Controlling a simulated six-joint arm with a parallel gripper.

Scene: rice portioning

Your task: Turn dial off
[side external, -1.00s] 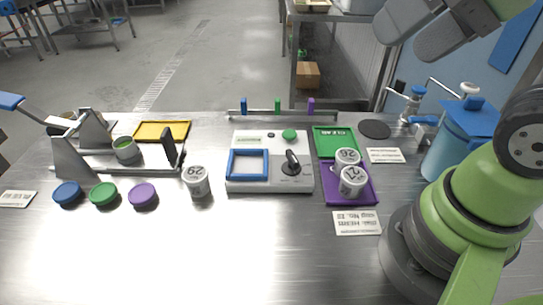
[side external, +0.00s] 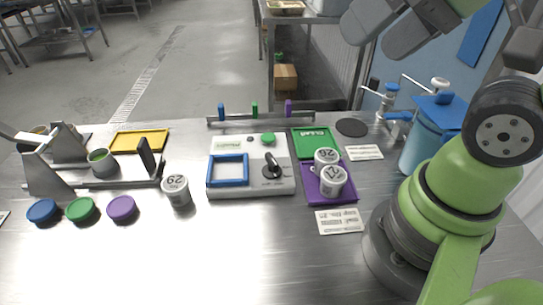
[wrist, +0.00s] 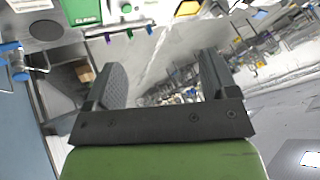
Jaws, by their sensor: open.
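The dial (side external: 271,170) is a black knob with a raised handle on the right part of a white box (side external: 250,191). The box also has a blue square frame (side external: 228,184) and a green button (side external: 268,139). My gripper (side external: 386,34) is at the top right of the side external view, high above the table and well away from the dial. In the wrist view, my gripper (wrist: 160,65) has its two dark fingers wide apart with nothing between them. The wrist view looks out past the table's edge, and the dial cannot be made out clearly there.
Two labelled cups (side external: 333,182) stand on the purple tray (side external: 345,197), beside the green tray (side external: 308,134). Another cup (side external: 175,190) stands left of the box. Colored lids (side external: 122,208) lie at the front left. A blue-lidded container (side external: 420,150) stands near my arm.

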